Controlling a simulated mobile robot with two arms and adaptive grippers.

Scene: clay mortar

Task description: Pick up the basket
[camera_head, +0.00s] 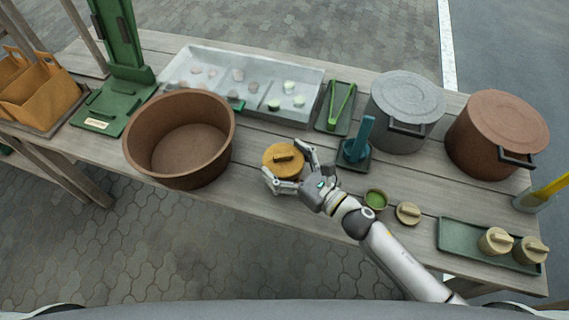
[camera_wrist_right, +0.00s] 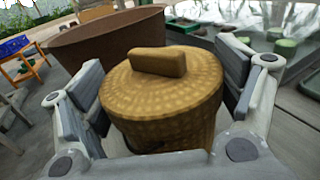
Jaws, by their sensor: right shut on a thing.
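The basket (camera_head: 283,157) is a round, yellow-brown woven pot with a lid and a bar handle on top. It is at the middle of the table near the front edge, and it fills the right wrist view (camera_wrist_right: 165,85). My right gripper (camera_head: 288,165) is shut on the basket, with one finger on each side of its body. The basket is upright. I cannot tell if its base touches the table. My left gripper is not in view.
A large brown tub (camera_head: 228,135) stands close on the left. A blue tool in a holder (camera_head: 357,150) stands close on the right. A small green-filled cup (camera_head: 376,199) and lid (camera_head: 408,213) are near my right arm. A grey tray (camera_head: 300,72) lies behind.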

